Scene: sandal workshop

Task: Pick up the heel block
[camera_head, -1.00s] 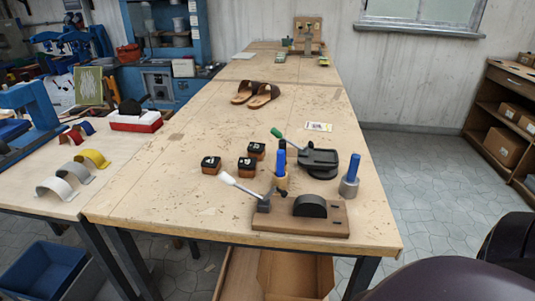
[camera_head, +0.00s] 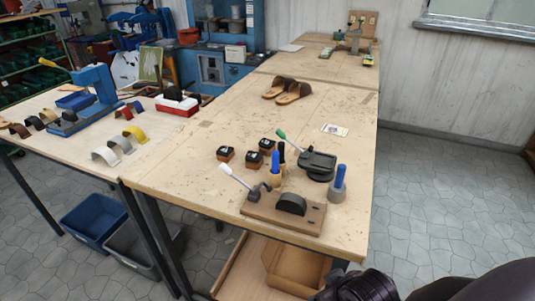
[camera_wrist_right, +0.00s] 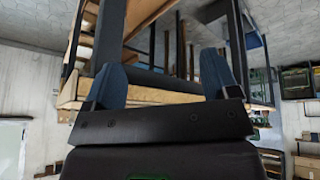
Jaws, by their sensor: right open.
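Three small blocks with black tops and brown lower parts stand on the wooden workbench (camera_head: 215,165). They look like heel blocks: a left one (camera_head: 225,154), a front one (camera_head: 254,161) and a back one (camera_head: 267,146). I cannot tell which one the task means. My right gripper (camera_wrist_right: 162,78) is open and empty in the right wrist view, with its two blue-grey fingers apart. It is well away from the blocks. Dark parts of my right arm show at the bottom right of the head view. My left gripper is not in view.
Right of the blocks stand a black clamp-like tool (camera_head: 317,165), blue-handled tools and a wooden lever fixture (camera_head: 290,206). Sandals (camera_head: 287,90) lie farther back. A side table (camera_head: 75,140) holds curved pieces and a blue press. The bench left of the blocks is mostly clear.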

